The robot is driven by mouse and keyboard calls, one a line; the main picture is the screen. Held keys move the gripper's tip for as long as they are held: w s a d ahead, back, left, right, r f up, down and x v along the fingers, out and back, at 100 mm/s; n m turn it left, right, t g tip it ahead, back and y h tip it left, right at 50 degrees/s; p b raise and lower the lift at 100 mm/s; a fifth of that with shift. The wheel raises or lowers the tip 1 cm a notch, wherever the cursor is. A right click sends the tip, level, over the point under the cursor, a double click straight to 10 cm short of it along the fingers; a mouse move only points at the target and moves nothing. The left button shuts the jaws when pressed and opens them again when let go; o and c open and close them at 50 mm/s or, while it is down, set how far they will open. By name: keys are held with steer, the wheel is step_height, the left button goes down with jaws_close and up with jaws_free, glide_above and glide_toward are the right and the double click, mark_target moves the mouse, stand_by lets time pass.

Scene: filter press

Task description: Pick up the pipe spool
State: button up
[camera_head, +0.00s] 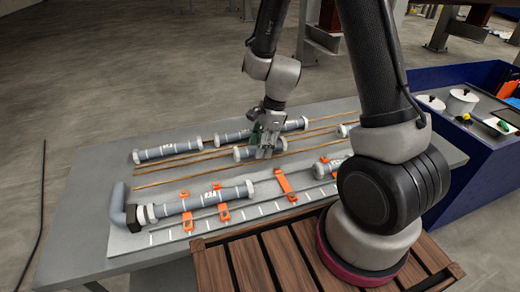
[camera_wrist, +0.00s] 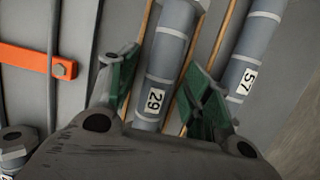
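Several grey pipe spools with pale end collars lie on the grey table. My gripper (camera_head: 264,148) is low over one short spool (camera_head: 246,154) in the middle of the table. In the wrist view this spool (camera_wrist: 167,48) bears the label 29 and runs between the two green-padded fingers of my gripper (camera_wrist: 160,88). The fingers are apart, one on each side of it, with gaps showing. The gripper hides the spool's middle in the head view and its near end in the wrist view.
Another spool (camera_wrist: 251,56), labelled 57, lies close beside the right finger. Thin brown rods (camera_head: 170,178) separate the rows. A front spool (camera_head: 202,201) with an elbow rests at orange clamps (camera_head: 285,184). A blue bin (camera_head: 478,160) stands at right.

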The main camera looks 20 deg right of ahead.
steer(key=c, duration=0.9)
steer(key=shift+r, duration=0.1)
